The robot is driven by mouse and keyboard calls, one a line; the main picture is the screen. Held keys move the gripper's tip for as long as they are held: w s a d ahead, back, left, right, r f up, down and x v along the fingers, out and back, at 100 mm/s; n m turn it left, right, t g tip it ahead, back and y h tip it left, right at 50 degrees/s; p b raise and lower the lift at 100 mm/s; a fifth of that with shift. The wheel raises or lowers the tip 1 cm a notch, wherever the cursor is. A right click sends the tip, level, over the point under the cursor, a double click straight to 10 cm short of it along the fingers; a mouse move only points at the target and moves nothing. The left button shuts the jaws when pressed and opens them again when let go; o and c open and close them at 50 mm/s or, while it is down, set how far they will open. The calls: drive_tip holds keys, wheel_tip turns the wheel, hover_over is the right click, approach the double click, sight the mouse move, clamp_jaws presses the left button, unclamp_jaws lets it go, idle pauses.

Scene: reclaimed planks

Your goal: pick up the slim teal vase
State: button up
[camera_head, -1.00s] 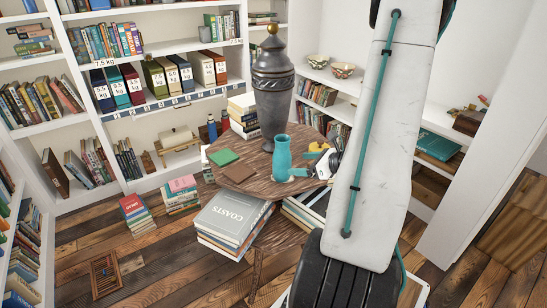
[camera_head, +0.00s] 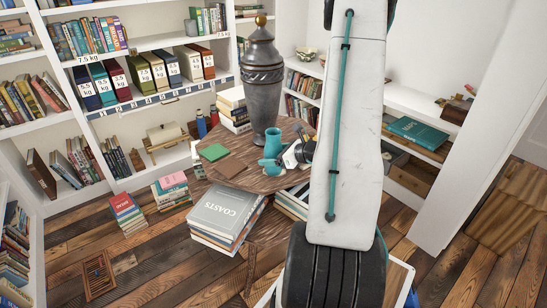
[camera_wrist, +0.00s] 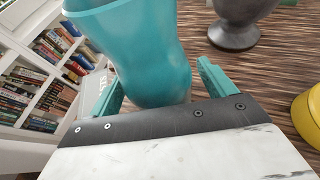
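The slim teal vase (camera_head: 272,143) stands upright on the round wooden table, in front of the tall dark urn. In the wrist view the vase (camera_wrist: 155,50) fills the space between my two teal fingers, its mouth towards the top left. My gripper (camera_wrist: 160,78) is open around the vase's lower part, with a small gap showing at the right finger. In the head view my gripper (camera_head: 277,159) reaches the vase from the right. The vase's base is partly hidden by my gripper.
The dark urn (camera_head: 263,85) stands close behind the vase; its foot (camera_wrist: 235,35) shows in the wrist view. A yellow object (camera_wrist: 309,115) is close at right. Book stacks surround the table.

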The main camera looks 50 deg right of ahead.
drive_tip(key=c, duration=1.2)
